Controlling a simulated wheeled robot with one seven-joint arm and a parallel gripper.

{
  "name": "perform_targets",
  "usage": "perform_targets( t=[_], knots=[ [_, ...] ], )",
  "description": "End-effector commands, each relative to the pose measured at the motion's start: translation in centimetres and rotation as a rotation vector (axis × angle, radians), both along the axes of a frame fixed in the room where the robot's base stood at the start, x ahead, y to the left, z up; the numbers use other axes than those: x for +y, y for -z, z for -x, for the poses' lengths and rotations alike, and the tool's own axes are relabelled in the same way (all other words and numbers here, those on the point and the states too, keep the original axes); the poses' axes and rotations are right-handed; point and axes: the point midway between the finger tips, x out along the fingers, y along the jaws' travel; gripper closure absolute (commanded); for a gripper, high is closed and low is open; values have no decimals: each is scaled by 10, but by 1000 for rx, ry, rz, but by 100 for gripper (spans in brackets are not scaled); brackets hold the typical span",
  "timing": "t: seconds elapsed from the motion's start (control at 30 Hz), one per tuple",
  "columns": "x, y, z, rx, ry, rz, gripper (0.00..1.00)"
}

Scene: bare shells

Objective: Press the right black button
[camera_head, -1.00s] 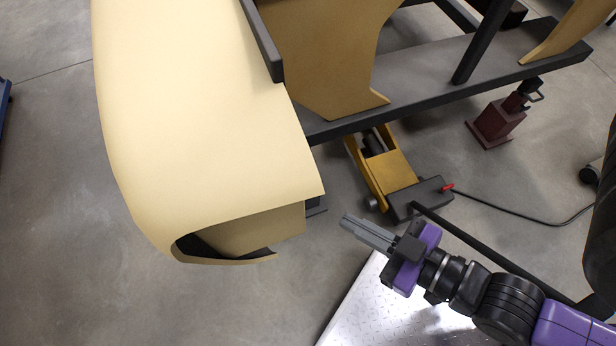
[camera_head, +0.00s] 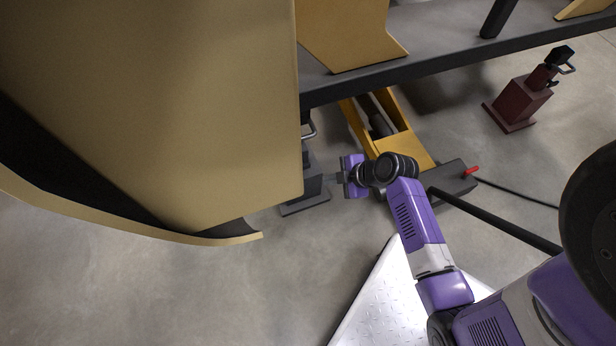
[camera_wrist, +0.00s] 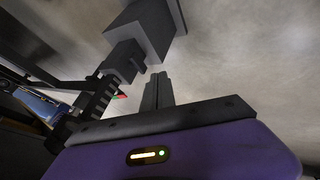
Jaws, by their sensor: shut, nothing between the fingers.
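My gripper (camera_head: 331,178) reaches left below the yellow-tan body shell, its grey fingers together and pointing at a dark grey stand (camera_head: 308,190) on the floor. In the wrist view the shut fingers (camera_wrist: 157,88) show above the purple gripper housing. Grey blocks (camera_wrist: 152,28) of a dark device stand just beyond the fingertips, with a smaller block up and to their left. I cannot tell whether the tips touch it. Nothing shows between the fingers. I cannot make out any black button clearly; the head view has the stand partly behind the shell.
The tan shell (camera_head: 190,100) hangs close on the left. A dark frame beam (camera_head: 440,55) runs above a yellow floor jack (camera_head: 410,145) with a black end and a red knob. A maroon stand (camera_head: 522,100) is at right. Open concrete floor lies below the shell.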

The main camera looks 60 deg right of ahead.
Motion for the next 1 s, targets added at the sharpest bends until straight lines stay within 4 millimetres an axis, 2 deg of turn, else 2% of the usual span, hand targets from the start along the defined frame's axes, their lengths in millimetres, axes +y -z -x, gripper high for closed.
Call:
perform_targets(
  t=[0.4,0.53,1.0],
  knots=[
    [-2,2,-2,-1,-18,0,100],
    [-2,10,-7,-1,-17,-1,100],
    [2,80,-58,-1,-16,-1,100]
  ],
)
